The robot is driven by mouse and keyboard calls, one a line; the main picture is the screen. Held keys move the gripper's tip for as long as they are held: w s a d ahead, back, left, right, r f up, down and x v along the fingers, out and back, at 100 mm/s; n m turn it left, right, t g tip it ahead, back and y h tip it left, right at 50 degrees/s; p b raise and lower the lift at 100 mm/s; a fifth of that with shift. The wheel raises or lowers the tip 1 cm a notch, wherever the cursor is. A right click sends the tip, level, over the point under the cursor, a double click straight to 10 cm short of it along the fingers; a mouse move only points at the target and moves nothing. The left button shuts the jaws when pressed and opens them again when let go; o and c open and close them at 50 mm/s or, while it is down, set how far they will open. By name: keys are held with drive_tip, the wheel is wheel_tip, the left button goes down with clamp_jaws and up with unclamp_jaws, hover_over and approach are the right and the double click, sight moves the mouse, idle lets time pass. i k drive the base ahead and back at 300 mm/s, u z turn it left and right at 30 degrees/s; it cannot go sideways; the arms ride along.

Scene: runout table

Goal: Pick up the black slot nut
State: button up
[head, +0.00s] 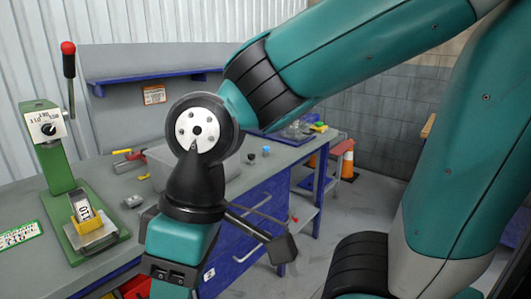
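I cannot pick out the black slot nut for certain.
A green lever press (50,150) stands on the grey workbench (105,178) at the left, with a yellow holder (86,222). A pale bin (165,168) is partly behind my wrist. A metal piece (132,201) lies nearby. An orange cone (347,163) stands on the floor at right.

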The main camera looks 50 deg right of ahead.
sight(251, 157)
drive_tip(key=k, duration=0.6)
drive_tip(key=z, duration=0.65)
drive_tip(key=i, duration=0.75)
drive_tip(key=z, duration=0.85)
drive_tip(key=i, duration=1.65)
drive_tip(key=u, duration=0.35)
